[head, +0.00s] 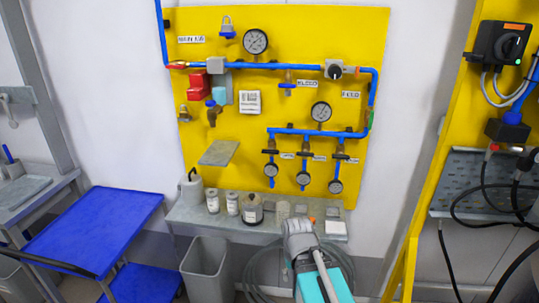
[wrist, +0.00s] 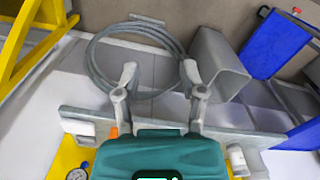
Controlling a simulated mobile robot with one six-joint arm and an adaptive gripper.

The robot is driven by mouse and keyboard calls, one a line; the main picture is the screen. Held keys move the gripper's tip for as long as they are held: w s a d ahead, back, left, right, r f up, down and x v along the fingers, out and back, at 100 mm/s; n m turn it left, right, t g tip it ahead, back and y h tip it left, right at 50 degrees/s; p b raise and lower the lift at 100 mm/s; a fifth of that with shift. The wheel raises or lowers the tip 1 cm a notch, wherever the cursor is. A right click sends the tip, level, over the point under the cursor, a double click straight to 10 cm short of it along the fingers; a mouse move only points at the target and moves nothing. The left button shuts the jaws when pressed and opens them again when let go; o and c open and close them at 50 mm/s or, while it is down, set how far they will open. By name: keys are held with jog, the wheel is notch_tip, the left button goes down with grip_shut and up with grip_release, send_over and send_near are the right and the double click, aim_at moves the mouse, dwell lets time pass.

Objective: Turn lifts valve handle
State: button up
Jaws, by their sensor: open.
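A yellow panel (head: 290,30) on the wall carries blue pipes with several valves. A black rotary handle (head: 335,71) sits on a grey valve at the upper right. Dark handles (head: 270,151), (head: 305,154) and (head: 340,156) sit on the lower branches above small gauges. The labels are too small to read, so I cannot tell which handle is the lifts one. My gripper (wrist: 159,72) is open and empty in the wrist view, its fingers apart over the bench edge and floor. In the head view my arm is below the panel, apart from the valves.
A grey bench (head: 185,214) below the panel holds several jars. A grey bin (head: 207,270) and coiled hose (wrist: 95,62) are beneath it. A blue cart (head: 95,228) stands left. A yellow frame (head: 425,190) with cables is at right. Space before the upper panel is clear.

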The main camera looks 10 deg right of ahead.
jog(key=w+d+r+n+t+h, duration=0.1)
jog(key=w+d+r+t+h, duration=0.2)
jog(key=w, duration=0.6)
jog(key=n+t+h, duration=0.3)
jog(key=n+t, duration=1)
jog(key=t, duration=0.1)
send_near(270, 153)
jog(key=s, duration=0.3)
jog(key=shift+w+a, duration=0.2)
jog(key=shift+a, duration=0.15)
jog(key=x, duration=1.3)
jog(key=shift+w, duration=0.45)
